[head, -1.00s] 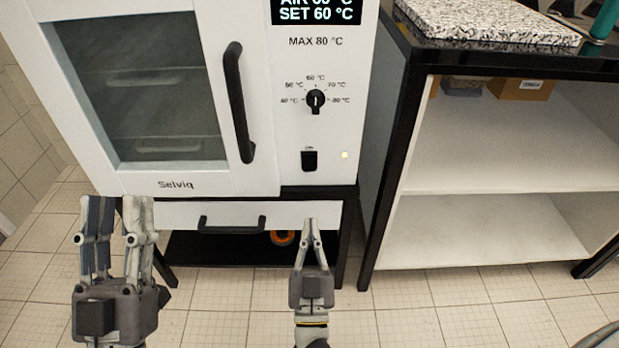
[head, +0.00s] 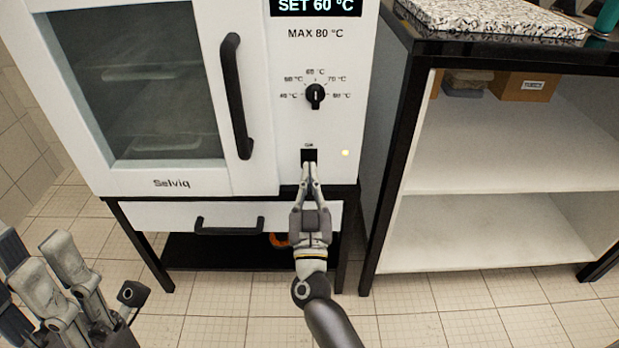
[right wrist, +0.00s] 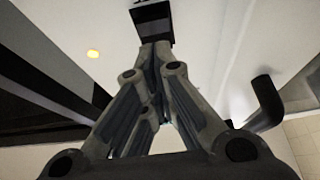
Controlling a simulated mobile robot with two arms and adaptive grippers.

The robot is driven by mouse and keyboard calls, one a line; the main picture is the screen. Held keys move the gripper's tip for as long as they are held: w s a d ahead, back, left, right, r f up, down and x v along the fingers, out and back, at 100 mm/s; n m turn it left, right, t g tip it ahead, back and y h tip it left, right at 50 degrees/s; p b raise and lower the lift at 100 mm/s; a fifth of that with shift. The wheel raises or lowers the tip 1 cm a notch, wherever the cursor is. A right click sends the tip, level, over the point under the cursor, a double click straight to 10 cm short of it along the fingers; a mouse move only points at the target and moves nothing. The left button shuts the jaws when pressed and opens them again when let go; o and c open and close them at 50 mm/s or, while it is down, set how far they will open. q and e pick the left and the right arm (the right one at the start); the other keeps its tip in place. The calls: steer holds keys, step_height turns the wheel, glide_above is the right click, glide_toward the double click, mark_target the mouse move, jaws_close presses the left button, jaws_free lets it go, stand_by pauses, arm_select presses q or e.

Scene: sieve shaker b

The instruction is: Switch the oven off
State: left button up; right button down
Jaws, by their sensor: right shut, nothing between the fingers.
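The white oven (head: 258,170) has a black rocker switch (head: 309,154) low on its right panel. A small yellowish lamp (head: 345,153) glows to the right of the switch. My right gripper (head: 309,166) is shut and empty, its fingertips at the lower part of the switch and partly hiding it. The right wrist view also shows the switch (right wrist: 153,22) just beyond the closed fingertips (right wrist: 155,48); I cannot tell whether they touch it. My left gripper (head: 45,262) is at the lower left, apart from the oven, its fingers spread and partly cut off.
Above the switch are a black temperature knob (head: 315,96) and a lit display (head: 316,6) reading SET 60 °C. A black door handle (head: 236,97) stands to the left. A drawer (head: 165,214) lies below the oven. An open shelf unit (head: 510,180) stands to the right.

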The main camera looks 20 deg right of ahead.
mark_target(309, 160)
steer(key=shift+w+d+f, duration=0.2)
steer(key=shift+w+f, duration=0.05)
steer(key=shift+w, duration=0.5)
steer(key=shift+w+f+b, duration=0.1)
steer(key=shift+f+b, duration=0.2)
steer(key=shift+b, duration=0.45)
steer(key=shift+w+d+f+t+b, duration=0.15)
steer(key=shift+f+t+b, duration=0.15)
steer(key=shift+b, duration=0.35)
steer(key=shift+r, duration=0.35)
